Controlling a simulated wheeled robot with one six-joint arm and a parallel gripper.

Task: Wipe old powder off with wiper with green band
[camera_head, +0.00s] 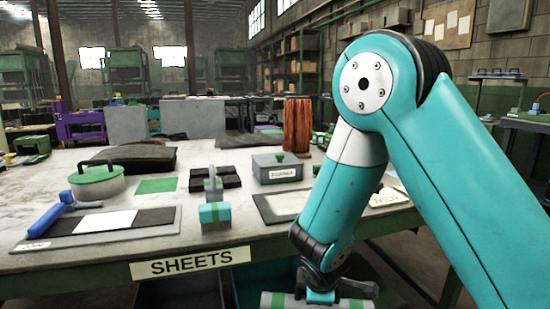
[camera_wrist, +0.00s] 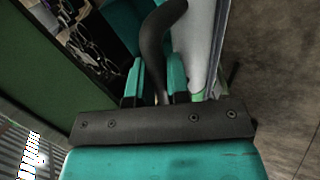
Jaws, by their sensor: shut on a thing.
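My gripper (camera_head: 320,290) hangs low in front of the table's front edge, at the bottom of the head view. It is shut on the dark curved handle of a pale grey tool (camera_head: 357,303) with green on it. In the wrist view the two teal fingers (camera_wrist: 157,68) close around this handle, and the tool's pale body (camera_wrist: 200,38) shows beside them. A second tool (camera_head: 215,212), teal with a green band and a grey handle, stands on the table. I cannot make out any powder.
The table (camera_head: 135,195) carries a left board (camera_head: 160,228) with black and white patches and a blue-handled tool (camera_head: 52,220). A SHEETS label (camera_head: 190,263) marks the front edge.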

